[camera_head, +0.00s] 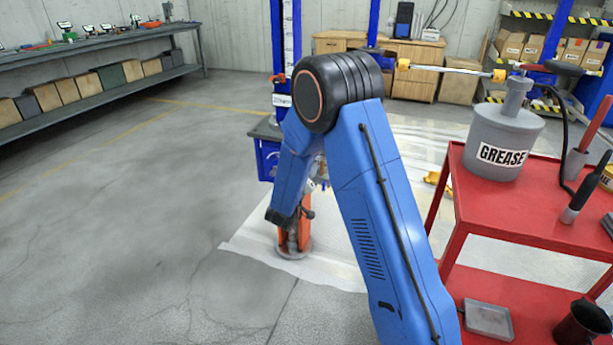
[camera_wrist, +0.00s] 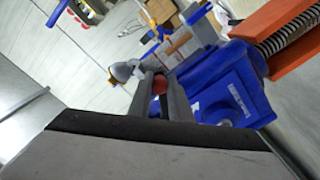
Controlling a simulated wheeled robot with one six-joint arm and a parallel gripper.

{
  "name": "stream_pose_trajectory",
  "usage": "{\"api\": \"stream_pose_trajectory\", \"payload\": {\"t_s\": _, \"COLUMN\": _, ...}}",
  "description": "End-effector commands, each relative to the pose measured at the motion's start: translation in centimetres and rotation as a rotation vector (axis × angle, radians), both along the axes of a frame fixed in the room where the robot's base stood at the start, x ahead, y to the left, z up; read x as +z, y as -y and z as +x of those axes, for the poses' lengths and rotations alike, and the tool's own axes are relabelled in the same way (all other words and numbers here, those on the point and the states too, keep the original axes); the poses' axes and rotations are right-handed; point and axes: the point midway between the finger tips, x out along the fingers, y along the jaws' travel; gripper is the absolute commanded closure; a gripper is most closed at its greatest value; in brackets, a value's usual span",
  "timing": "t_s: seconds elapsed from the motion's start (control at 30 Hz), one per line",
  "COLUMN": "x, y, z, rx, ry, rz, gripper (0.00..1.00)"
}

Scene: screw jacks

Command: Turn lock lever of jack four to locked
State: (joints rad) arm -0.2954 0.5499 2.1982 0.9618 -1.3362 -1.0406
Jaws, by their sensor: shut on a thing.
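In the wrist view my gripper (camera_wrist: 163,97) is shut on a round red knob (camera_wrist: 160,84), which shows between its two grey fingers. The rod or lever behind the knob is hidden by the fingers. A blue housing (camera_wrist: 232,98) with a pale label lies just to the right of the fingers. An orange jack frame with a threaded screw (camera_wrist: 285,40) is at the upper right. In the head view an orange jack (camera_head: 283,237) stands on a round grey base, partly hidden by my blue arm. No jack number is readable.
A red cart (camera_head: 530,212) with a grey grease bucket (camera_head: 500,140) stands close to the right of my arm. A blue post (camera_head: 285,45) rises behind the arm. A long workbench (camera_head: 100,42) lines the left wall. The floor at left is clear.

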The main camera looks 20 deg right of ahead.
Motion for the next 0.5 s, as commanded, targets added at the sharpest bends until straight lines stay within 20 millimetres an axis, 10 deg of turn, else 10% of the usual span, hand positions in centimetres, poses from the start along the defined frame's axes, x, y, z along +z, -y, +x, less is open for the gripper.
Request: {"api": "stream_pose_trajectory", "payload": {"t_s": 0.5, "x": 3.5, "y": 1.0, "z": -0.7, "rx": -0.002, "ry": -0.240, "rz": -0.335, "gripper": 1.00}}
